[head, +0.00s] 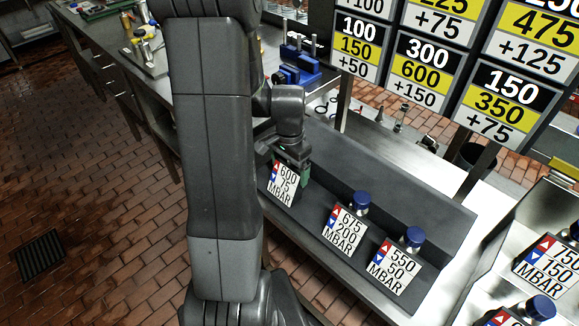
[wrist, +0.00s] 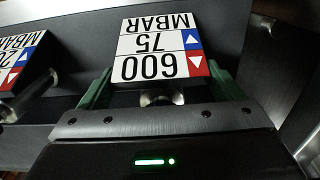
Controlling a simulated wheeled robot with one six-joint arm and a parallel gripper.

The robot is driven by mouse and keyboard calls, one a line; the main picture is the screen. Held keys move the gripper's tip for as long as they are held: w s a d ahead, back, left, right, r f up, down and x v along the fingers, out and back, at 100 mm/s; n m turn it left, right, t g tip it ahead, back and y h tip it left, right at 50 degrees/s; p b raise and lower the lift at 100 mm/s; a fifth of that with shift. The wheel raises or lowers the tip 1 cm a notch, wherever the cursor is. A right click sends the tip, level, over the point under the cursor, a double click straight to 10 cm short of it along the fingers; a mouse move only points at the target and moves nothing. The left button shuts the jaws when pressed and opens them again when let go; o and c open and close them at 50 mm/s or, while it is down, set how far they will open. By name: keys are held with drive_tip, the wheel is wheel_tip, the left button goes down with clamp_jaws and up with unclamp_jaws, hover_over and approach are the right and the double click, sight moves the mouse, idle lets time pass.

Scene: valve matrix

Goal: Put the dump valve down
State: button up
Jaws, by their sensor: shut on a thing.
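A valve with a white tag reading 600, 75, MBAR (head: 284,183) is at the left end of a dark grey trough (head: 400,168). My gripper (head: 291,158) is shut on it from above, and the gripper hides its top. In the wrist view the same valve's tag (wrist: 158,48) appears upside down between the green fingers of my gripper (wrist: 161,90). The valve looks upright, low in the trough; I cannot tell whether its base touches the floor. No tag reads "dump".
In the same trough stand a 675/200 valve (head: 344,229) and a 550/50 valve (head: 393,268), both blue-capped. Number boards (head: 430,65) hang behind. Blue vises (head: 298,68) sit on the bench beyond.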

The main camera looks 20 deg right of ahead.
sight(289, 166)
drive_tip(key=o, duration=1.1)
drive_tip(key=shift+f, duration=0.1)
wheel_tip(289, 166, up, 12)
drive_tip(key=shift+r+p, duration=0.2)
drive_tip(key=shift+p, duration=0.15)
